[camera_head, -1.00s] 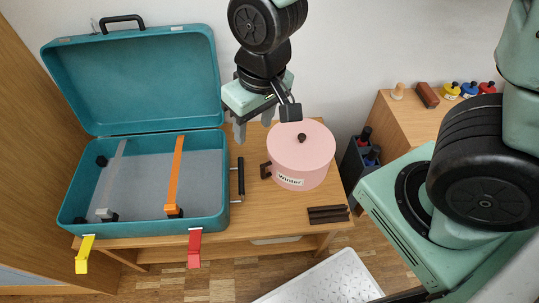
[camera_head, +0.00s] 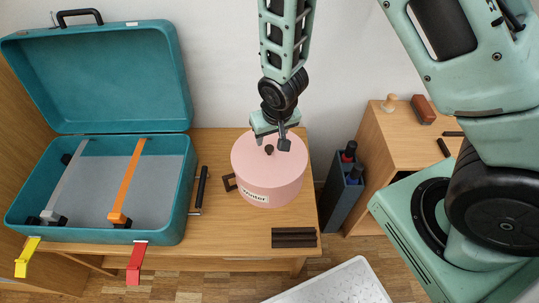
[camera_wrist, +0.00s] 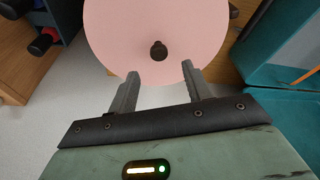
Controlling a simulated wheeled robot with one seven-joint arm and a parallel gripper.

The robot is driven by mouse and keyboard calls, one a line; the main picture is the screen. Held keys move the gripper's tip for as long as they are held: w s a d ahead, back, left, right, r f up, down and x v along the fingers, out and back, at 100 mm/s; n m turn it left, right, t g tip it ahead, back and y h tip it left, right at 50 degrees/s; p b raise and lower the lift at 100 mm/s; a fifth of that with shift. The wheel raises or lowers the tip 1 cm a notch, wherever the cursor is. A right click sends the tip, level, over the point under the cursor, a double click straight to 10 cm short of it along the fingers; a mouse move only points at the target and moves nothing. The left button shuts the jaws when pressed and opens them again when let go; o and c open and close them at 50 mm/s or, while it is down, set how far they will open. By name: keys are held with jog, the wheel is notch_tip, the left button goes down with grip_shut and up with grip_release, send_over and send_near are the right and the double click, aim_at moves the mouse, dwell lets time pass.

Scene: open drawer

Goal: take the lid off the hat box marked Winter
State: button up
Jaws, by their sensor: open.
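The pink round hat box (camera_head: 268,186) stands on the wooden table with a white "Winter" label (camera_head: 255,194) on its front. Its pink lid (camera_head: 258,152) is on top, with a dark round knob (camera_head: 269,150) in the middle. My gripper (camera_head: 271,143) is over the back part of the lid, behind the knob, and holds nothing. In the wrist view, my gripper (camera_wrist: 163,72) has its two fingers spread over the lid (camera_wrist: 115,30). The knob (camera_wrist: 158,50) lies just beyond the fingertips, roughly between their lines.
An open teal suitcase (camera_head: 160,232) with orange and grey straps fills the table's left. Dark bars (camera_head: 294,237) lie at the table's front right. A dark bottle holder (camera_head: 341,190) stands right of the table, beside a wooden cabinet (camera_head: 370,165).

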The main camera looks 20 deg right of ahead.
aim_at(269, 148)
jog(key=shift+x, duration=2.9)
jog(key=shift+s, duration=0.25)
grip_shut()
